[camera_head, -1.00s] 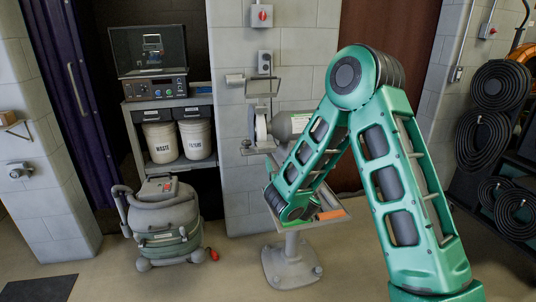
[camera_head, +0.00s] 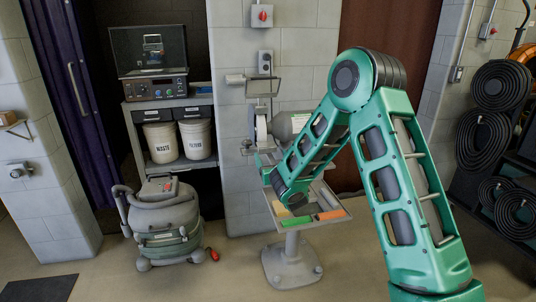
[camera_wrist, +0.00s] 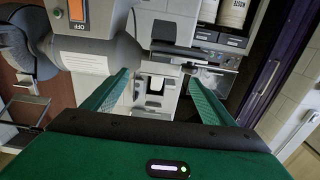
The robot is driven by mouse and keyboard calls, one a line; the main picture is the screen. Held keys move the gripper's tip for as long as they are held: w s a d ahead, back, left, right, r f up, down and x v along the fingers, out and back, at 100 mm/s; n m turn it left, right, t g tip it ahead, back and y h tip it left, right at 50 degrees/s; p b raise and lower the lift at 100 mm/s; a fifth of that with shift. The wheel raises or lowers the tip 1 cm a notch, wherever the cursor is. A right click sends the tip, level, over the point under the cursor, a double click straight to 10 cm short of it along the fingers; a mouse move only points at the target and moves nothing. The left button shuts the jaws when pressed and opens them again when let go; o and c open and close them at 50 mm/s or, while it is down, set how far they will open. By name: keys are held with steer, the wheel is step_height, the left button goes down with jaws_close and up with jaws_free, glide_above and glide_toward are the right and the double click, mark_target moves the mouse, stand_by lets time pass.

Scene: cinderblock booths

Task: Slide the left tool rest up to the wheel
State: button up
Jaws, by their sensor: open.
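The grinder (camera_head: 296,122) stands on a pedestal, with its pale left wheel (camera_head: 261,129) facing the wall's left part. The left tool rest (camera_head: 249,150) appears as a small grey part below and left of the wheel; its gap to the wheel is too small to judge. My gripper (camera_wrist: 158,97) is open in the wrist view, its two green fingers apart with nothing clearly between them. The wrist view is upside down and shows the motor housing (camera_wrist: 92,52) beside one finger.
The pedestal tray (camera_head: 333,199) holds several coloured blocks, including a green one (camera_head: 296,222) and an orange one (camera_head: 331,215). A clear shield (camera_head: 265,85) rises above the wheel. A shelf cart with two bins (camera_head: 195,140) and a grey vacuum (camera_head: 165,220) stand left.

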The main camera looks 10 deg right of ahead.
mark_target(268, 149)
steer(key=shift+w, duration=2.65)
steer(key=c, duration=1.5)
steer(key=shift+w+r, duration=0.1)
steer(key=shift+w, duration=1.1)
steer(key=o, duration=1.5)
